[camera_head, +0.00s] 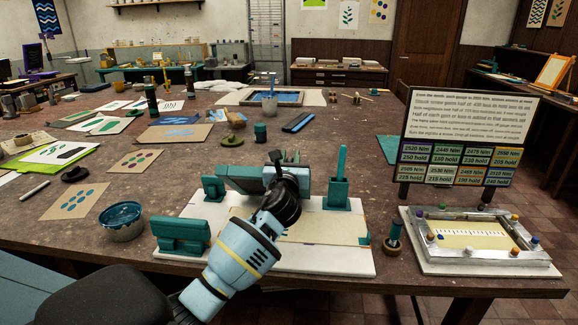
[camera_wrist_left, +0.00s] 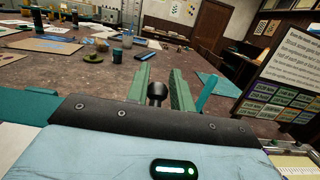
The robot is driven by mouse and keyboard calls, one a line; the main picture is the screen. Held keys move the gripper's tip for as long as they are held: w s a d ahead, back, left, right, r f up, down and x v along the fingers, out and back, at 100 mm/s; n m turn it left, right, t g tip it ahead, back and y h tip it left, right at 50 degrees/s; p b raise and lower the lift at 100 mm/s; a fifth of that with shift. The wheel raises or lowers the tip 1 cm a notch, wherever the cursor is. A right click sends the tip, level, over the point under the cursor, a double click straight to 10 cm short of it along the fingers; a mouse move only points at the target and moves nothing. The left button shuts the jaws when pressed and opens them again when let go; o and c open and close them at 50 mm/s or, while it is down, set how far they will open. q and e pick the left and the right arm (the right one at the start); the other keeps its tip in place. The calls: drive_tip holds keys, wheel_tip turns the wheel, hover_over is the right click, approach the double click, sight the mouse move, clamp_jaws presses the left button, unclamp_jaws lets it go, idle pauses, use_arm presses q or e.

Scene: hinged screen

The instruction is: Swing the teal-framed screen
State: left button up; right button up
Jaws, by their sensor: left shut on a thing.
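My left gripper (camera_head: 277,163) reaches in from the bottom over a white base board (camera_head: 320,258). In the left wrist view its two green fingers (camera_wrist_left: 160,92) stand on either side of a dark round knob (camera_wrist_left: 155,90), and it is shut on this knob. A teal piece of the screen's frame (camera_head: 238,178) shows just left of and behind the gripper. The arm hides much of the screen, so its tilt is hard to tell. Teal blocks (camera_head: 180,235) stand at the board's left side. My right gripper is in neither view.
A teal holder (camera_head: 338,190) with an upright tool stands right of the gripper. A blue pot (camera_head: 122,220) is at the left. A sign (camera_head: 460,130) and a metal-framed tray (camera_head: 475,240) are at the right. Papers and bottles cover the table further back.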

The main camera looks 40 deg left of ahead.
use_arm(q)
drive_tip(key=shift+w+a+r, duration=0.2)
drive_tip(key=shift+w+r, duration=0.15)
drive_tip(key=shift+r, duration=0.05)
clamp_jaws()
drive_tip(key=shift+f, duration=0.15)
drive_tip(key=shift+w+a, duration=0.1)
drive_tip(key=shift+w, duration=0.05)
drive_tip(key=shift+w+a+r, duration=0.3)
drive_tip(key=shift+w+r, duration=0.25)
drive_tip(key=shift+r, duration=0.05)
drive_tip(key=shift+c, duration=0.8)
unclamp_jaws()
drive_tip(key=shift+w, duration=0.1)
drive_tip(key=o, duration=0.5)
drive_tip(key=shift+a, duration=0.1)
drive_tip(key=shift+c, duration=0.2)
